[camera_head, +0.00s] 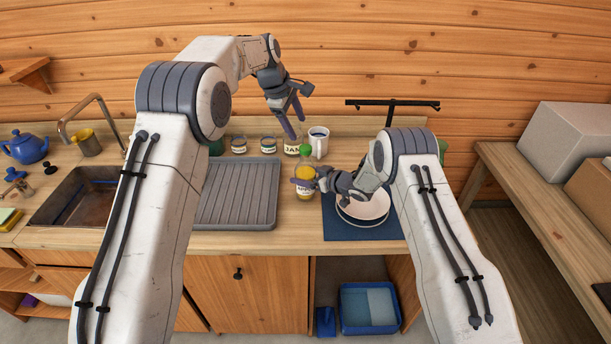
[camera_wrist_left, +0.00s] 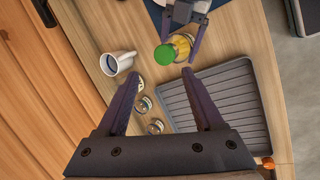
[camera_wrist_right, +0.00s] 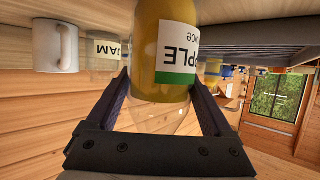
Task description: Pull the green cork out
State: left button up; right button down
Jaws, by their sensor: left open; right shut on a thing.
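The green cork (camera_head: 306,150) sits in the neck of a bottle of yellow apple juice (camera_head: 305,173) that stands upright on the counter. My right gripper (camera_head: 304,185) is shut on the bottle from the right side. In the right wrist view the bottle (camera_wrist_right: 163,50), with its label, lies between the fingers. My left gripper (camera_head: 294,120) is open and empty, above and behind the bottle. In the left wrist view the cork (camera_wrist_left: 165,54) is ahead, beyond the open fingertips and apart from them.
A white mug (camera_head: 319,141) and a jam jar (camera_head: 291,146) stand close behind the bottle. A grey drying tray (camera_head: 262,214) lies left of it. A white plate (camera_head: 362,217) on a blue mat (camera_head: 340,231) lies to the right, partly under my right arm.

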aim_at(305, 147)
pick_arm(q)
jog(key=shift+w+d+f+n+y, duration=0.1)
jog(key=shift+w+d+f+n, duration=0.25)
jog(key=shift+f+n, duration=1.45)
jog(key=shift+w+d+f+n+y, duration=0.1)
jog(key=shift+w+d+f+n, duration=0.5)
jog(key=shift+n, duration=2.2)
jog(key=shift+d+f+n+y, duration=0.1)
jog(key=shift+f+n, duration=1.45)
jog(key=shift+n, duration=0.75)
grip_shut()
jog(key=shift+r, duration=0.1)
